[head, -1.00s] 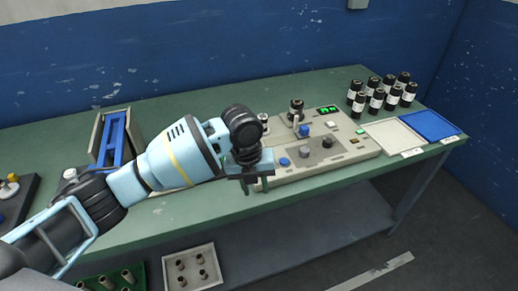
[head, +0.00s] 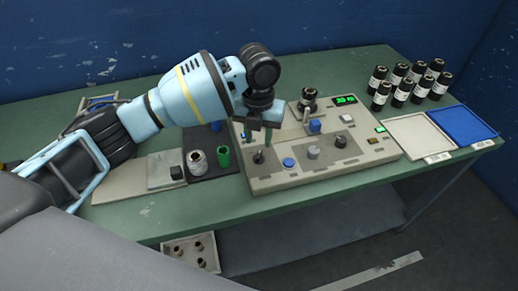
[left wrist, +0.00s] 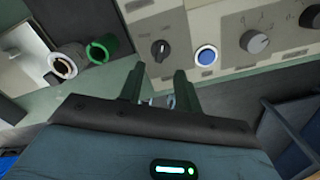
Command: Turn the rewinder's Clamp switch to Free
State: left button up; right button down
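The rewinder (head: 275,184) is a beige sloped panel on the green table, with a blue button (head: 289,162), a grey dial (head: 313,152) and a black knob (head: 340,141). At its left end is a small black rotary switch (head: 258,157), which also shows in the left wrist view (left wrist: 160,49). The labels are too small to read, so I cannot confirm which control is Clamp. My left gripper (head: 258,138) is open and empty, its fingers pointing down near the black switch. In the left wrist view its fingertips (left wrist: 160,75) lie just below the switch, apart from it. My right gripper is not in view.
A white roll (head: 197,161) and a green roll (head: 223,156) stand left of the rewinder. An upright spindle part (head: 309,98) rises behind the controls. Several black jars (head: 403,90), a white tray (head: 420,138) and a blue tray (head: 462,123) lie to the right.

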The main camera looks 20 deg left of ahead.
aim_at(259, 155)
pick_arm(q)
jog(key=shift+w+f, duration=0.1)
jog(key=shift+f, duration=2.9)
